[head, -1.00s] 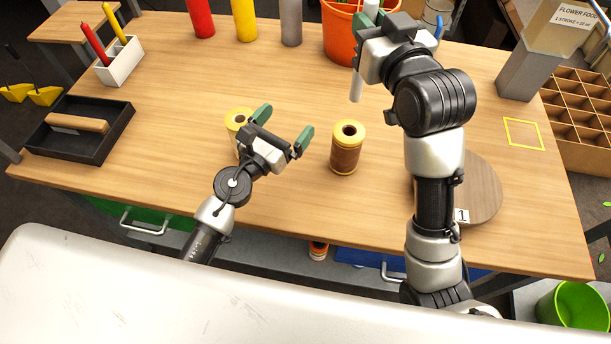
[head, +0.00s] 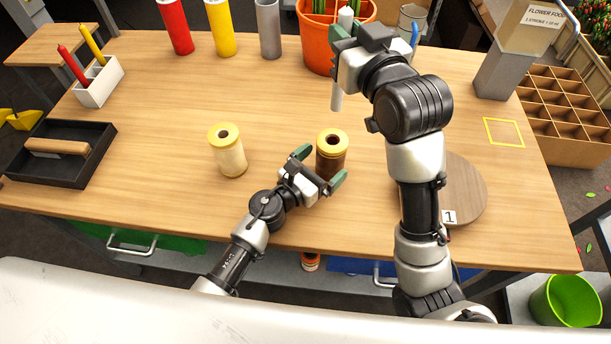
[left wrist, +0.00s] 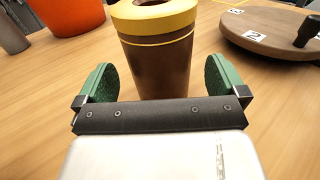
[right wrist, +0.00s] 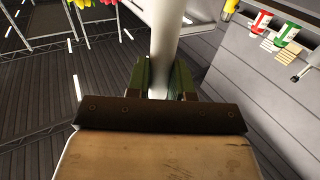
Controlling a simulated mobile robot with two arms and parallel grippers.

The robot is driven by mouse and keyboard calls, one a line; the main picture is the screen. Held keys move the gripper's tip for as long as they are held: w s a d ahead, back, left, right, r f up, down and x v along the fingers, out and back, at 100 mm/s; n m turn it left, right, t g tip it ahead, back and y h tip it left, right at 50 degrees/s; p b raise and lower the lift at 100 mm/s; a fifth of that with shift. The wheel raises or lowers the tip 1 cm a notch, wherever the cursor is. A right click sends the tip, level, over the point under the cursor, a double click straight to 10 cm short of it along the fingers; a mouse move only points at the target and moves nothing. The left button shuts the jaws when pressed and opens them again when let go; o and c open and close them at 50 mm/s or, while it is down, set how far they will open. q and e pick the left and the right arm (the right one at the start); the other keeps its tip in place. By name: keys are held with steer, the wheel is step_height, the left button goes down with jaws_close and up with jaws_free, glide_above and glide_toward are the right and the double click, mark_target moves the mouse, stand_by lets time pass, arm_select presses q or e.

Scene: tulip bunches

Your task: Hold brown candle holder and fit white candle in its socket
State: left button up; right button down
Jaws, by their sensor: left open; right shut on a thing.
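The brown candle holder (head: 331,158), with a yellow top and a dark socket hole, stands upright on the table. It also shows in the left wrist view (left wrist: 158,65), ahead of and between the fingers. My left gripper (head: 320,170) is open, its green fingers on either side of the holder's near side; I cannot tell if they touch it. My right gripper (head: 346,32) is shut on the white candle (head: 337,98), held upright above the table behind the holder. The candle also shows between the fingers in the right wrist view (right wrist: 166,50).
A cream holder (head: 229,157) with a yellow top stands left of the brown one. A round wooden turntable (head: 462,190) is at right, partly behind my right arm. An orange pot (head: 316,45) and red, yellow and grey cylinders stand at the back. A black tray (head: 88,172) lies at left.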

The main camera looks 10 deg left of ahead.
arm_select(q)
steer(key=shift+x, duration=1.45)
steer(key=shift+c, duration=0.2)
steer(key=c, duration=1.1)
steer(key=shift+o, duration=0.2)
